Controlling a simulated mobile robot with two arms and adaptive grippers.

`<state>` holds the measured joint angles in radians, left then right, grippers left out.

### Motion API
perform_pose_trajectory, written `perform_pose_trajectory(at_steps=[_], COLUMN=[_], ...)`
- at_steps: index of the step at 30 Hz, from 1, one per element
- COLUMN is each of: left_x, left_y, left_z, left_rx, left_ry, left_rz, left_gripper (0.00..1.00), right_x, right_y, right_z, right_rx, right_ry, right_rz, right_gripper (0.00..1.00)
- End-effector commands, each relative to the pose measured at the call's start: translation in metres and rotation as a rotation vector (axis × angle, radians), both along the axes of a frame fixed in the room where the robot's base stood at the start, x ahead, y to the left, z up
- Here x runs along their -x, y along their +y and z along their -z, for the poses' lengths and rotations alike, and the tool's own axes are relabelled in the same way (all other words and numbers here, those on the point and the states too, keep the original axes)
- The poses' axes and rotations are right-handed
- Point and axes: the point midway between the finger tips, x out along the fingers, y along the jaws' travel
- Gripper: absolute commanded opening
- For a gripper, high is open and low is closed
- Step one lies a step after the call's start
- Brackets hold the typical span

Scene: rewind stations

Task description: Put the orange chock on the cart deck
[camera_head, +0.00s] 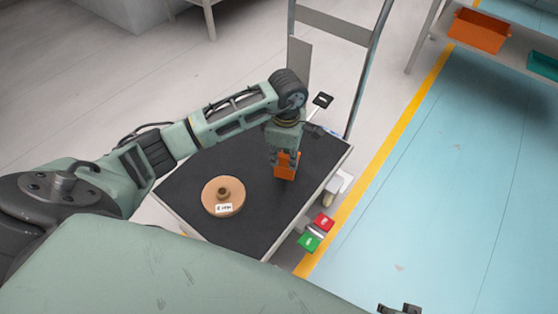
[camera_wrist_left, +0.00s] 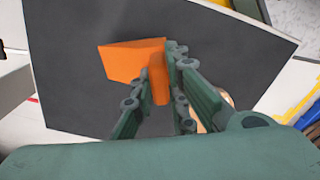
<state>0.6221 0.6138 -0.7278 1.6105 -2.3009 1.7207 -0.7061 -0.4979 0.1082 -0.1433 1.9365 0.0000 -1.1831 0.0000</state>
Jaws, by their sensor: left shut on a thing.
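The orange chock (camera_head: 287,166) is between the fingers of my left gripper (camera_head: 284,154), which is shut on it. The chock is over the black cart deck (camera_head: 236,160), toward its right side; I cannot tell whether it touches the deck. In the left wrist view the chock (camera_wrist_left: 135,62) shows its wedge shape beside the green fingers (camera_wrist_left: 160,90), with the deck (camera_wrist_left: 70,55) behind it. A small dark part at the bottom edge of the head view looks like the top of my right gripper (camera_head: 400,308); its fingers are hidden.
A round tan spool (camera_head: 223,195) with a white label lies on the deck, left of the chock. The cart's grey handle frame (camera_head: 335,27) rises at the far end. Red (camera_head: 323,223) and green (camera_head: 309,241) tags are at the near right corner. An orange bin (camera_head: 480,31) sits on a shelf.

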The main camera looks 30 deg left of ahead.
Motion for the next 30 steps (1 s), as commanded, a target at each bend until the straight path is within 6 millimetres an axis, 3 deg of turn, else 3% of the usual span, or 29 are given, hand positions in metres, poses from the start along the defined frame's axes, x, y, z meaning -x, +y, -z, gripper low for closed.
perform_pose_trajectory(at_steps=[5, 15, 26, 27, 30], left_x=[-0.008, -0.008, -0.008, -0.008, -0.008], left_y=[0.017, 0.019, 0.019, 0.019, 0.019], left_z=[0.011, 0.051, 0.053, 0.054, 0.053], left_rx=[0.001, 0.001, -0.001, 0.000, 0.000], left_ry=[-0.001, 0.000, -0.002, -0.001, -0.001], left_rz=[0.000, 0.001, 0.001, 0.002, 0.001], left_gripper=[0.00, 0.00, 0.00, 0.14, 0.23], right_x=[-0.001, -0.003, -0.003, -0.003, -0.003], right_y=[0.000, 0.000, 0.000, 0.000, 0.000], right_z=[-0.010, -0.035, -0.039, -0.040, -0.041], right_rx=[0.000, -0.001, -0.001, -0.001, -0.001], right_ry=[-0.006, -0.019, -0.021, -0.022, -0.022], right_rz=[0.001, 0.003, 0.003, 0.003, 0.004], right_gripper=[0.40, 0.40, 0.40, 0.40, 0.40])
